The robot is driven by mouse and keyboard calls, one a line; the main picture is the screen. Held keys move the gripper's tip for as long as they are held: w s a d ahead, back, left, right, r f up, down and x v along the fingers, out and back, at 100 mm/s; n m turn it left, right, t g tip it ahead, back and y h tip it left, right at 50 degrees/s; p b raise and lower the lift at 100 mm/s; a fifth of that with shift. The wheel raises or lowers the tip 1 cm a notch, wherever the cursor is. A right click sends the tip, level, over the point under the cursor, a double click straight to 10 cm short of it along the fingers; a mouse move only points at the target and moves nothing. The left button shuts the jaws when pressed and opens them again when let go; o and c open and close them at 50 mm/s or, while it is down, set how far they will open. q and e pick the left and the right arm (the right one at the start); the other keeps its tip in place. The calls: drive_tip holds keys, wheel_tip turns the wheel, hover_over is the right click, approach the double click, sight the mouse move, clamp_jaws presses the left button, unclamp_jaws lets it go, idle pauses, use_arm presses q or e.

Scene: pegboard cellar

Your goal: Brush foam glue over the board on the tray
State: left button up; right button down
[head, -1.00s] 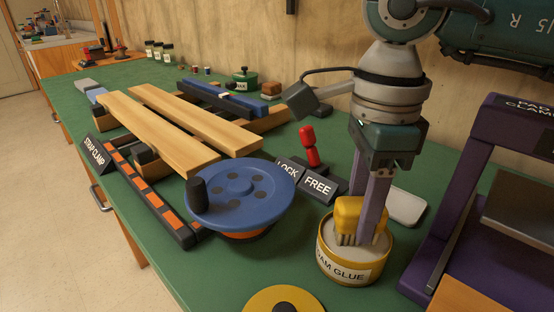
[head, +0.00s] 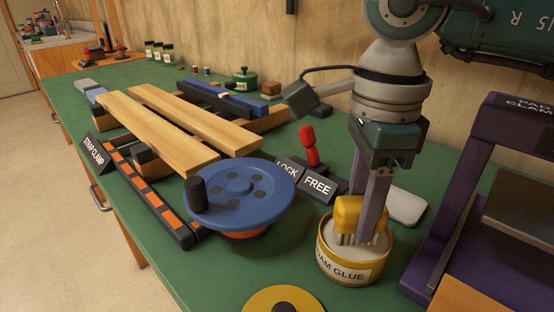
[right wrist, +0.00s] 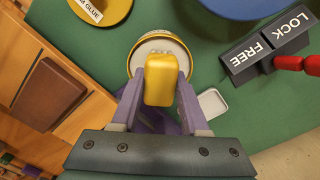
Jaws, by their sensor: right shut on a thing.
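My right gripper (head: 368,218) is shut on a yellow brush (head: 360,213), which also shows in the right wrist view (right wrist: 160,80). The pale bristles point down into the open yellow-rimmed glue pot (head: 342,272), labelled FOAM GLUE. How deep they reach is hard to tell. In the right wrist view a brown board-like piece (right wrist: 48,95) lies on an orange wooden surface (right wrist: 95,115) at the left. I cannot tell for sure that these are the board and the tray. An orange wooden corner (head: 470,296) shows at lower right in the head view. My left gripper is not in view.
A purple pad clamp (head: 465,180) stands right of the pot. A yellow round piece (head: 284,300) lies nearer. Left are a blue wheel (head: 245,190), LOCK and FREE blocks (head: 317,185) with a red lever (head: 309,147), and long planks (head: 160,130). A pale slab (head: 408,207) lies behind the pot.

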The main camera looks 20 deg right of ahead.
wheel_tip(320, 180, up, 4)
drive_tip(key=p, duration=0.3)
drive_tip(key=shift+r, duration=0.15)
drive_tip(key=shift+r+p, duration=1.15)
drive_tip(key=shift+r, duration=0.2)
